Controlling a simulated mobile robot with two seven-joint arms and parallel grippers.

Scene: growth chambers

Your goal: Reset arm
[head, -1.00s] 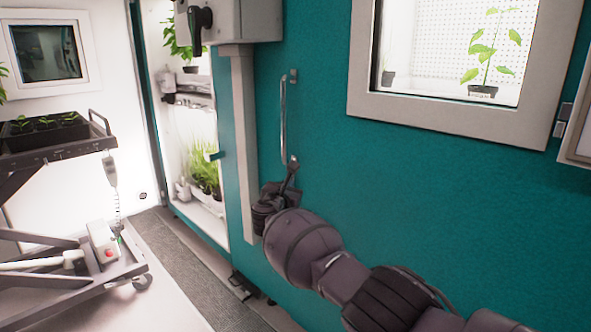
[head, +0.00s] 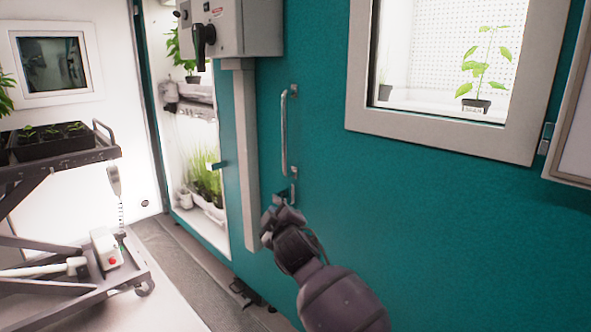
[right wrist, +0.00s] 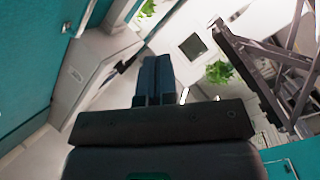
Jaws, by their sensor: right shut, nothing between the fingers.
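My right arm comes in from the bottom of the head view, in front of the teal door panel (head: 400,200). My right gripper (head: 279,200) is just below the lower end of the vertical metal door handle (head: 284,135). In the head view I cannot tell whether it touches the handle's lower mount. In the right wrist view the gripper's two fingers (right wrist: 154,78) lie side by side, closed, with nothing between them. My left gripper is not in view.
A grey control box (head: 232,28) with a black lever hangs above the grey post (head: 240,150). A dark cart (head: 80,160) with seedling trays stands at left. A window (head: 450,75) shows a potted plant. An open lit chamber (head: 195,140) holds plants.

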